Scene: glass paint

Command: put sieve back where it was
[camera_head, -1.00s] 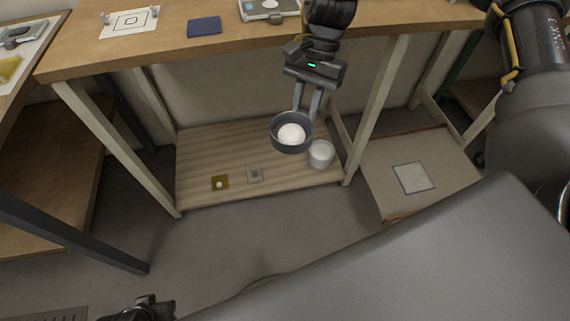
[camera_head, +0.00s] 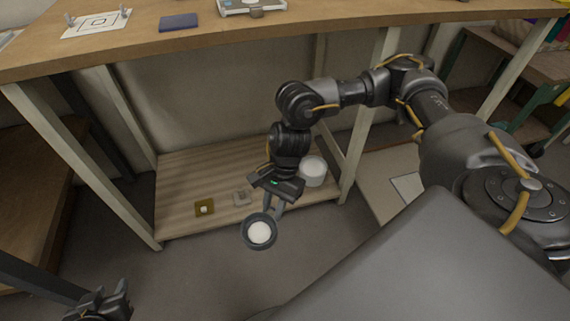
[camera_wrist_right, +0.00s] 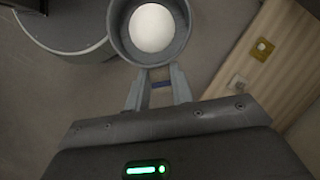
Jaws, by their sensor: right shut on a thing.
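The sieve (camera_head: 246,238) is a round dark-rimmed bowl with a white round patch inside. My right gripper (camera_head: 272,209) is shut on its edge and holds it over the floor, in front of the low wooden shelf. The sieve also shows at the top of the right wrist view (camera_wrist_right: 118,40), between and beyond the fingertips (camera_wrist_right: 158,76).
The low shelf (camera_head: 185,175) bears a white round container (camera_head: 313,171), an olive square piece (camera_head: 204,208) and a small grey square piece (camera_head: 242,198). Table legs (camera_head: 130,165) flank it. The tabletop above holds a blue pad (camera_head: 179,22) and a marked white sheet (camera_head: 97,23).

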